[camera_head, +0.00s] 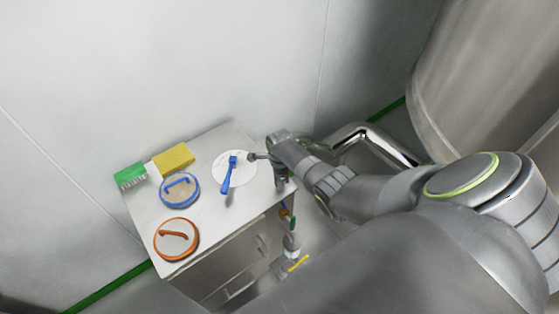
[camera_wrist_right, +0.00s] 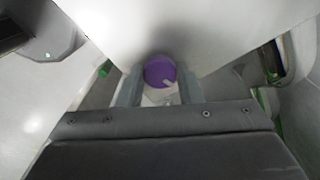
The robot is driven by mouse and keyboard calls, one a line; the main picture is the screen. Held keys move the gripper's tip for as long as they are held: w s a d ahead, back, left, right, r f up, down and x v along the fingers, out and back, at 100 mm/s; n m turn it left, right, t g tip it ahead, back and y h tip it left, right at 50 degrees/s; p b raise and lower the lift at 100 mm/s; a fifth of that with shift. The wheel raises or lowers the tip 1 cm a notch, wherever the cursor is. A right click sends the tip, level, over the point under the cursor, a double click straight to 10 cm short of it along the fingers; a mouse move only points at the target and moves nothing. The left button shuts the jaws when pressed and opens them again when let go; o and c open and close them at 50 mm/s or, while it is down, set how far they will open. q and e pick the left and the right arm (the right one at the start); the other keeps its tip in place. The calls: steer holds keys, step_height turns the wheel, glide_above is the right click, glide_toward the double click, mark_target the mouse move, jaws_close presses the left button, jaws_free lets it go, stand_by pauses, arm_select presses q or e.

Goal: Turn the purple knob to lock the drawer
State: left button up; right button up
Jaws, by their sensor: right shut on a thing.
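The purple knob (camera_wrist_right: 160,70) shows in the right wrist view as a round purple disc with a small pale mark at its lower right edge. My right gripper (camera_wrist_right: 159,86) has one finger on each side of it and is shut on it. In the head view my right gripper (camera_head: 285,186) is at the right edge of the grey cabinet (camera_head: 222,210), and the knob is hidden there. The drawer front (camera_head: 232,268) is on the cabinet's front side; I cannot tell whether it is locked. My left gripper is not in view.
On the cabinet top are an orange round lid (camera_head: 176,250), a blue round lid (camera_head: 180,200), a green brush (camera_head: 130,175), a yellow sponge (camera_head: 174,157) and a blue tool (camera_head: 229,178) on a white disc (camera_head: 244,173). A bent metal pipe (camera_head: 372,137) stands behind my right arm.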

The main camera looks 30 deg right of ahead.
steer(key=shift+d+m+p, duration=0.1)
steer(key=shift+m+p, duration=0.25)
steer(key=shift+m, duration=0.95)
steer(key=o, duration=1)
steer(key=shift+m, duration=0.3)
steer(key=shift+c, duration=0.2)
steer(key=shift+r, duration=0.45)
step_height(320, 180, up, 2)
steer(key=shift+r+b, duration=0.1)
steer(key=shift+b, duration=0.2)
step_height(320, 180, up, 14)
steer(key=shift+r+b, duration=0.15)
steer(key=shift+b, duration=0.2)
